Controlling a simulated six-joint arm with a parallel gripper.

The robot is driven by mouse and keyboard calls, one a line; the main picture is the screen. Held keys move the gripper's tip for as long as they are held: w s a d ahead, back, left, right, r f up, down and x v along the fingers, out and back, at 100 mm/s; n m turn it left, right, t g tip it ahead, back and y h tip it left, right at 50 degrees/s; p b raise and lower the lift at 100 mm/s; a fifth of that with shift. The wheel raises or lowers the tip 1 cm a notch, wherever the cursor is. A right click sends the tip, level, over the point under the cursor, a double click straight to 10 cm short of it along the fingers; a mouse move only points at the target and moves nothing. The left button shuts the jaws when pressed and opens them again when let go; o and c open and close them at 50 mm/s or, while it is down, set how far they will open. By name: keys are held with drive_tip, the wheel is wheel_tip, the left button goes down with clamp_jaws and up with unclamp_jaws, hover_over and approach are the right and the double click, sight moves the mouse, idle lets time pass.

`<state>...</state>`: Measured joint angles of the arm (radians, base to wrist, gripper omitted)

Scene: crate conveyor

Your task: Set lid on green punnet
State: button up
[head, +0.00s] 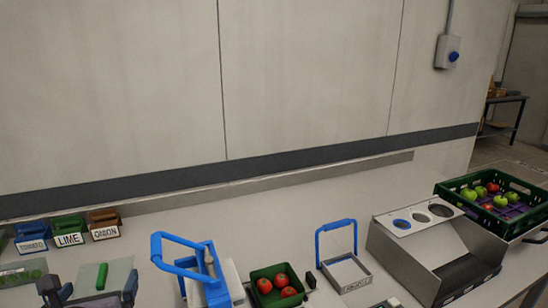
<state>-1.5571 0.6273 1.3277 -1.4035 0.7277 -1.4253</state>
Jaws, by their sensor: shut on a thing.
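A green punnet (254,289) holding several red tomatoes stands at the bottom centre of the head view, its top uncovered. My gripper (90,290) is at the bottom left, well to the left of the punnet. Its two dark fingers stand apart at either side of a pale, flat, see-through lid (121,270) with a green bar on top. The gripper is shut on this lid. The picture edge cuts off the lower part of the gripper, and the exact finger contact is unclear.
A blue-handled device (187,264) stands between gripper and punnet. A blue-framed tray (346,274), a metal chute (392,257) and a green crate of produce (522,221) lie to the right. Labelled bins (68,239) stand at the left. The counter behind the punnet is clear.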

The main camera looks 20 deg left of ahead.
drive_tip(key=shift+r+p, duration=0.5)
drive_tip(key=shift+r, duration=0.4)
